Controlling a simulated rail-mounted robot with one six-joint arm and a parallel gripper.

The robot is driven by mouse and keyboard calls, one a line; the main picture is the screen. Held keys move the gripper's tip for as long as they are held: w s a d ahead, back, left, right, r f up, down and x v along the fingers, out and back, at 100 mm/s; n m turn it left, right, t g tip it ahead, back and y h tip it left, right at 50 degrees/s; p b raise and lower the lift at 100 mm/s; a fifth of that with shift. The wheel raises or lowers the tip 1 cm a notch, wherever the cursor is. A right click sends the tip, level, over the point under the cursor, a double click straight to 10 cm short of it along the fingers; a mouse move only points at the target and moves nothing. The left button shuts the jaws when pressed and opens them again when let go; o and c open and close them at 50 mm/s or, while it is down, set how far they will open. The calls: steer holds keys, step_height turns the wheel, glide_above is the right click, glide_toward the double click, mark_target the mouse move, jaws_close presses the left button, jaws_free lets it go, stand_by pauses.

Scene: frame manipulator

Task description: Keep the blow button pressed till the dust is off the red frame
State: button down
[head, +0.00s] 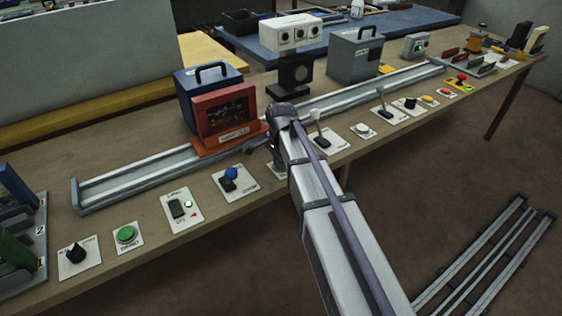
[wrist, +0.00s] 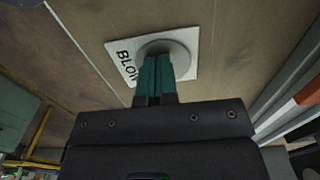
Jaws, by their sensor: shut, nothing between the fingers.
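The red frame (head: 222,112) stands upright on an orange-red base in front of a blue box, on the metal rail. Its dark panel shows pale specks, but I cannot tell how much of this is dust. The round grey blow button (wrist: 183,55) sits on a white plate lettered "BLOW" (wrist: 112,50) in the wrist view. My gripper (wrist: 157,60) is shut and empty, its green fingertips over the button and seemingly on it; how far it is pushed in cannot be told. In the head view my gripper (head: 277,168) is mostly hidden by my arm, as is the button.
The metal rail (head: 130,178) runs behind a row of controls. A blue-knobbed lever (head: 231,174) is left of my gripper and a white-tipped lever (head: 317,116) right of it. A white three-part unit on a black post (head: 294,75) and a grey box (head: 355,55) stand behind.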

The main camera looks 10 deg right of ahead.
steer(key=shift+s+f, duration=0.25)
steer(key=shift+s, duration=0.05)
step_height(320, 180, up, 14)
steer(key=p, duration=1.5)
steer(key=shift+w+r, duration=0.25)
steer(key=shift+w, duration=0.05)
steer(key=s+n, duration=1.4)
steer(key=s, duration=0.4)
